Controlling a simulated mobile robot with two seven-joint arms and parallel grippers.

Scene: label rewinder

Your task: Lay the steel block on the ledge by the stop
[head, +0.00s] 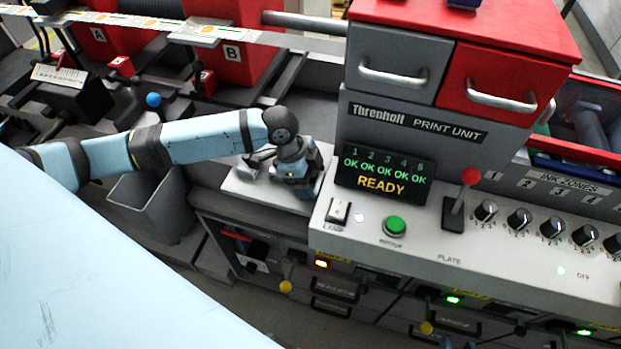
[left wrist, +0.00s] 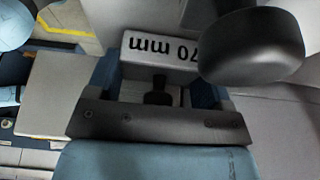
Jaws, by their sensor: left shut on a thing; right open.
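The steel block (left wrist: 150,52) is a pale grey bar in the left wrist view, with upside-down black lettering ending in "70 mm". My left gripper (left wrist: 155,92) is shut on it. A dark rounded shape covers the block's right end. In the head view my left gripper (head: 292,172) is low over the pale ledge (head: 255,197), left of the print unit. The block cannot be clearly made out there, nor whether it touches the ledge. I cannot pick out the stop with certainty. My right gripper is in neither view.
The print unit's display (head: 383,178) reads READY, close right of my left gripper. Its panel has a lamp switch (head: 338,211), a green button (head: 396,225) and a red-knobbed lever (head: 461,200). A grey open bin (head: 152,205) stands left of the ledge, below my arm.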

